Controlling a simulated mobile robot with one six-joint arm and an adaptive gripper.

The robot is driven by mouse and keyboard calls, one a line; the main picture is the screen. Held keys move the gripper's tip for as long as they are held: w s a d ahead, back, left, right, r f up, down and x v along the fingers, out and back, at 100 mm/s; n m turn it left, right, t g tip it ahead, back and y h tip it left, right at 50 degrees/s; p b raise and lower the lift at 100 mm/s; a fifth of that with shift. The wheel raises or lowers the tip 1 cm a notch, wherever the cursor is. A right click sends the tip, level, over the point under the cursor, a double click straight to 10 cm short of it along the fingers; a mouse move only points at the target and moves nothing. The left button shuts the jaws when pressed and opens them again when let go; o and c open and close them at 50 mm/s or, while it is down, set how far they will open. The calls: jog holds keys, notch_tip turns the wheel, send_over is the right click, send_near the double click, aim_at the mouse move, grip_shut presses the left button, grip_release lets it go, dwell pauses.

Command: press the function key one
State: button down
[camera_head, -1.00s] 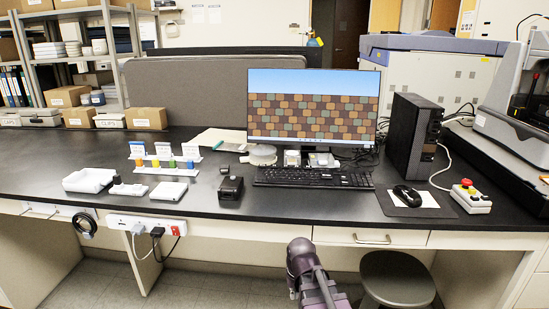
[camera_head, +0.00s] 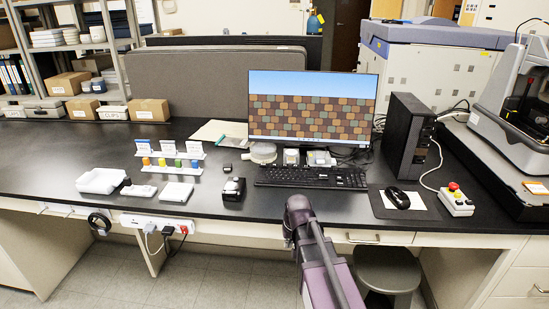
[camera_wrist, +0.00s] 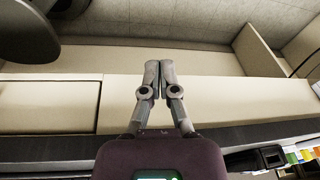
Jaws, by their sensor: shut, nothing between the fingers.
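The black keyboard (camera_head: 312,177) lies on the dark bench in front of the monitor (camera_head: 312,105), which is on and shows a brick pattern. Single keys, function key one among them, are too small to tell apart. My gripper shows in the wrist view (camera_wrist: 160,68) with its two fingers shut together and empty, over the bench's front edge and drawers. In the head view my arm rises from the bottom, below and in front of the keyboard; the fingertips cannot be made out there.
A small black device (camera_head: 233,189) and white trays (camera_head: 101,181) are left. A stool (camera_head: 388,270) stands below the bench.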

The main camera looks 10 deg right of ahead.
aim_at(275, 166)
jog(key=w+r+p, duration=0.4)
jog(key=r+p, duration=0.4)
jog(key=r, duration=0.2)
jog(key=w+r+t, duration=0.1)
jog(key=w, duration=0.2)
jog(key=w+m+t+p, duration=0.1)
jog(key=w, duration=0.3)
jog(key=w+r+t+y+p, duration=0.1)
jog(key=w, duration=0.3)
jog(key=shift+w+a+r, duration=0.1)
jog(key=shift+a+r, duration=0.1)
jog(key=shift+r, duration=0.15)
jog(key=w+r+m+t+p, duration=0.1)
jog(key=w+r, duration=0.3)
jog(key=w, duration=0.5)
jog(key=w+d+r+m+t+y+p, duration=0.1)
jog(key=w+r+m+t+p, duration=0.1)
jog(key=w, duration=0.7)
notch_tip(275, 166, up, 2)
jog(key=shift+w+d+t+p, duration=0.15)
jog(key=shift+w+t+p, duration=0.2)
jog(key=shift+t, duration=0.15)
jog(key=shift+f, duration=0.1)
jog(key=f+b, duration=0.5)
jog(key=b, duration=0.1)
jog(key=f+b, duration=0.3)
jog(key=shift+w+d+f, duration=0.1)
jog(key=shift+w+f, duration=0.15)
jog(key=shift+f, duration=0.05)
